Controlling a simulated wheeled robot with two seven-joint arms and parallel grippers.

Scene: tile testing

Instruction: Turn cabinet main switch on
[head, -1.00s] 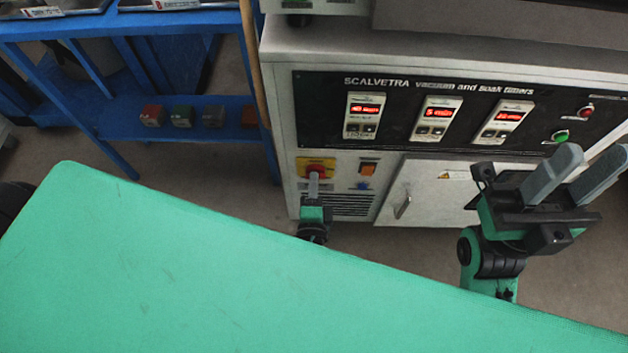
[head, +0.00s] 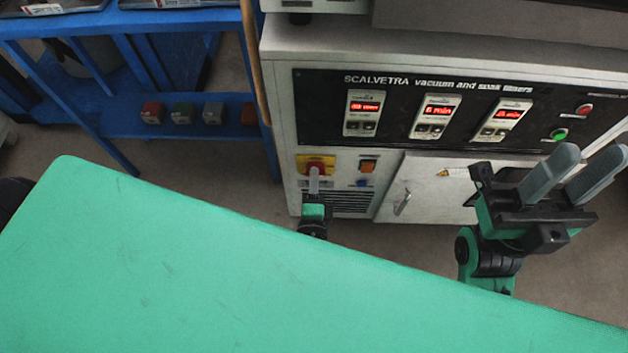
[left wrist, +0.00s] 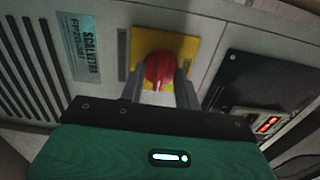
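The main switch is a red rotary knob on a yellow plate (head: 328,161), low on the left of the cabinet front (head: 290,170). In the left wrist view the red knob (left wrist: 158,68) is between the two grey fingertips. My left gripper (head: 314,178) is at the switch, seen edge-on in the head view and hiding part of the knob. The fingers stand apart on either side of the knob; whether they press on it I cannot tell. My right gripper (head: 575,170) is open and empty, in front of the cabinet's right side.
An orange rocker switch (head: 368,167) is right of the main switch. Above are lit red timers (head: 436,117) and red and green buttons (head: 560,134). A cabinet door with a handle (head: 402,203) is lower right. A green surface (head: 200,265) fills the foreground; a blue rack (head: 100,130) stands left.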

